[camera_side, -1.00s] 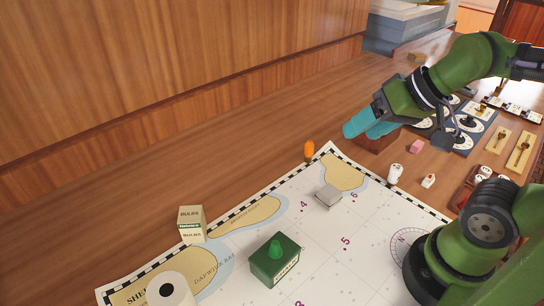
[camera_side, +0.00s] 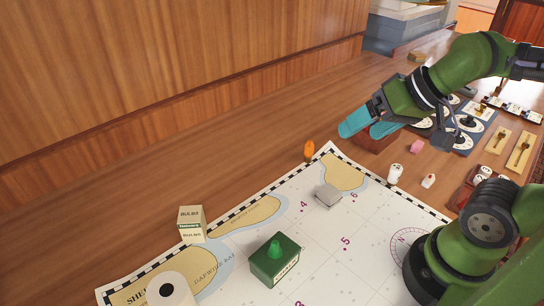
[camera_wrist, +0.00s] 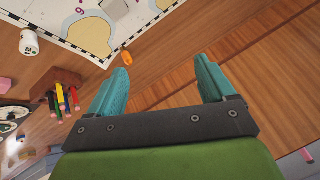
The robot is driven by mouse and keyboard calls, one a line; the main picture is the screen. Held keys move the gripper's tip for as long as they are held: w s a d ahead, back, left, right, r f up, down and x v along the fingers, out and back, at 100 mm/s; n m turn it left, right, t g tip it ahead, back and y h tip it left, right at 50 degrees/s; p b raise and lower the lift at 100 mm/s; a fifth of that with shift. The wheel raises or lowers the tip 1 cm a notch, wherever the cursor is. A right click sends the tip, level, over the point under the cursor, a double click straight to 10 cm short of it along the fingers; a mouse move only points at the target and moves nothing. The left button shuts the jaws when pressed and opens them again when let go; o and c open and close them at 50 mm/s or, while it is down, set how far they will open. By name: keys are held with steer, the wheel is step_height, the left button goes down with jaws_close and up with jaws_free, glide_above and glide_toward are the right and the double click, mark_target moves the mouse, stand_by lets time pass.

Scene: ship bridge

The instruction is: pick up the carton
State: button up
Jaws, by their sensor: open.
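The carton is a small cream box with a green band and the word BULBS (camera_side: 191,224). It stands upright at the chart's left edge in the side view and is out of the wrist view. My gripper (camera_side: 368,127) has teal fingers and is far to the right of the carton, above the wooden desk. In the wrist view my gripper (camera_wrist: 163,82) has its fingers spread apart with nothing between them.
The chart (camera_side: 375,210) bears a green box (camera_side: 275,262), a grey block (camera_side: 328,196) and a white roll (camera_side: 171,290). An orange object (camera_side: 309,150) stands by its far corner. A pencil holder (camera_wrist: 42,90) is near my gripper. A wooden wall (camera_side: 150,90) rises behind.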

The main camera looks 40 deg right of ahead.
steer(key=m+g+h, duration=0.2)
steer(key=m+g, duration=0.1)
steer(key=g, duration=0.4)
glide_above(191, 214)
step_height(191, 214, down, 7)
step_height(191, 214, down, 11)
steer(key=shift+r, duration=0.15)
steer(key=shift+w+a+f, duration=0.1)
steer(key=shift+f, duration=2.9)
steer(key=shift+c, duration=0.5)
